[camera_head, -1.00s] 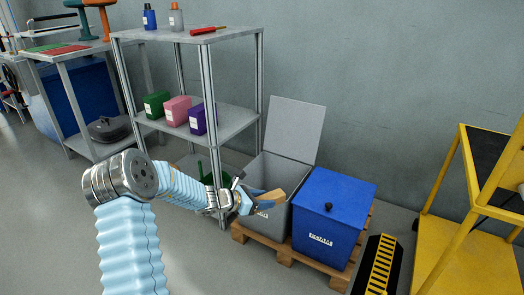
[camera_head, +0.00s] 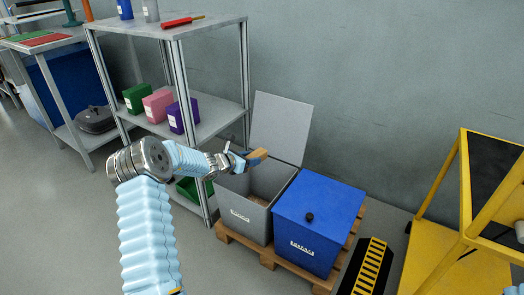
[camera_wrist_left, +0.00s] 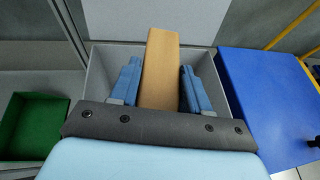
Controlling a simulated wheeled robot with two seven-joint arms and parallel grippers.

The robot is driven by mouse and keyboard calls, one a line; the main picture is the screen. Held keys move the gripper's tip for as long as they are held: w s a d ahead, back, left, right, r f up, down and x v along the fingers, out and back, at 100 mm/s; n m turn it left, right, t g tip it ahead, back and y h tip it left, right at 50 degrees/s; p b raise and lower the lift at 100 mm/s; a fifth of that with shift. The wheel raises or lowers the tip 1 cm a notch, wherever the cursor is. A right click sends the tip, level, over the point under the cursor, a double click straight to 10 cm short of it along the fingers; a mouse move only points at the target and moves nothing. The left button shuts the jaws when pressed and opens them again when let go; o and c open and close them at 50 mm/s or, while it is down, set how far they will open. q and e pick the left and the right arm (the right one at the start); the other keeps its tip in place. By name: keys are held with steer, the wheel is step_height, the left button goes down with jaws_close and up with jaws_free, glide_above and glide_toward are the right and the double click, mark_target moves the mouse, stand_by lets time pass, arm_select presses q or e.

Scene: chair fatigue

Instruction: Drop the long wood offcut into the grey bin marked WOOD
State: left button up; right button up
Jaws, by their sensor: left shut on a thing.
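The long wood offcut (camera_head: 256,157) is a light brown block held in my left gripper (camera_head: 243,160). In the left wrist view the offcut (camera_wrist_left: 160,68) sticks out forward between the two blue fingers of the left gripper (camera_wrist_left: 158,85). The grey bin (camera_head: 242,220) stands on a pallet with its lid (camera_head: 280,128) raised against the wall. A white label shows on its front, too small to read. The gripper and offcut are above the bin's open top, toward its back left. The bin's rim (camera_wrist_left: 98,70) also shows around the fingers in the left wrist view.
A blue lidded bin (camera_head: 318,220) stands right of the grey one on the wooden pallet (camera_head: 268,258). A metal shelf (camera_head: 222,118) stands close on the left, with a green bin (camera_head: 190,188) low beside it. A yellow cart (camera_head: 440,240) is at the right.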

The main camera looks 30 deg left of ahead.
arm_select(q)
steer(key=shift+w, duration=0.35)
steer(key=shift+w+d+f, duration=0.1)
steer(key=shift+f, duration=0.15)
step_height(320, 180, down, 5)
steer(key=b, duration=0.4)
steer(key=shift+f, duration=0.2)
arm_select(e)
steer(key=f, duration=0.3)
steer(key=shift+w+f, duration=0.35)
steer(key=shift+w, duration=0.05)
arm_select(q)
steer(key=o, duration=1.2)
steer(key=shift+c, duration=0.2)
steer(key=v, duration=1.3)
steer(key=shift+s+p, duration=0.4)
steer(key=shift+p, duration=0.05)
arm_select(e)
steer(key=shift+r, duration=0.4)
